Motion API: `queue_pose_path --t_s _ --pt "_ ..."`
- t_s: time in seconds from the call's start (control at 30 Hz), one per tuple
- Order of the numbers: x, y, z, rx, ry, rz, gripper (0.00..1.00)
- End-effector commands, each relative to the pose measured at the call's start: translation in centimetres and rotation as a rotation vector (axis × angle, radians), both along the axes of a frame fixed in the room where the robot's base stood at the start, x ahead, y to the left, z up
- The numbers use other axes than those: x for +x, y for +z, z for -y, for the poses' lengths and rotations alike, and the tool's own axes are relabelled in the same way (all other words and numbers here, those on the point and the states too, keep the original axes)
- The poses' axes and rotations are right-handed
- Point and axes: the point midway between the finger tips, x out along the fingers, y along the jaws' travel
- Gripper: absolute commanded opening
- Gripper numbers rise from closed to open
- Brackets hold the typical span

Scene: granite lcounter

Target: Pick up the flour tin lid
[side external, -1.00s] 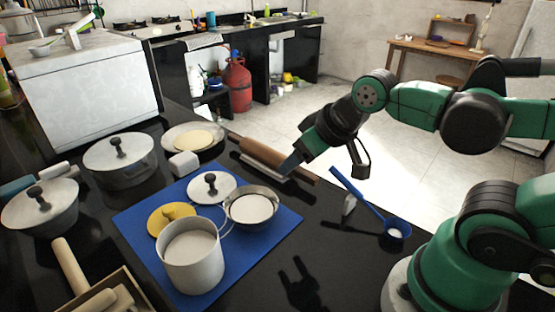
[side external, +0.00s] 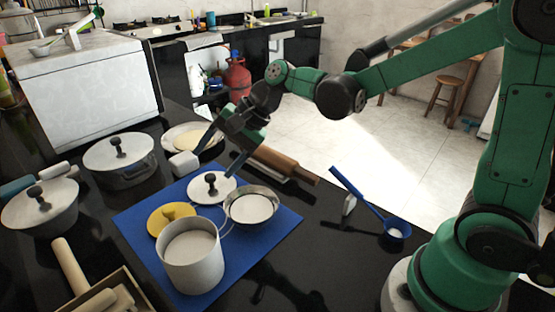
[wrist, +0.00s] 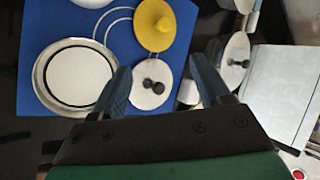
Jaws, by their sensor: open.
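A pale round lid with a dark knob (side external: 222,193) lies on the blue mat (side external: 270,232). A yellow lid (side external: 165,222) lies to its left. I cannot tell by label which is the flour tin lid. A tall metal tin (side external: 193,264) and a shallow pan (side external: 251,208), both with white contents, stand in front of the lids. My gripper (side external: 216,162) is open and empty above the pale lid. In the wrist view, the pale lid (wrist: 146,99) shows between the open fingers (wrist: 161,68), with the yellow lid (wrist: 154,27) beyond.
A white block (side external: 184,164) and a plate with a flat disc (side external: 193,140) are behind the lids. A rolling pin (side external: 284,165) lies behind right, and a lidded pot (side external: 122,171) stands left. The dark counter right of the mat has a blue ladle (side external: 360,195).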

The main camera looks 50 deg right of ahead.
Motion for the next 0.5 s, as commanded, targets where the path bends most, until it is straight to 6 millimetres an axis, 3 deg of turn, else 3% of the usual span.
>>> queue_pose_path --t_s 0.2,0.5 --pt "4.3 -3.7 -2.6 0.383 -0.204 -0.274 0.70" --pt "6.0 -9.0 -4.7 0.763 -0.362 -0.644 0.70"
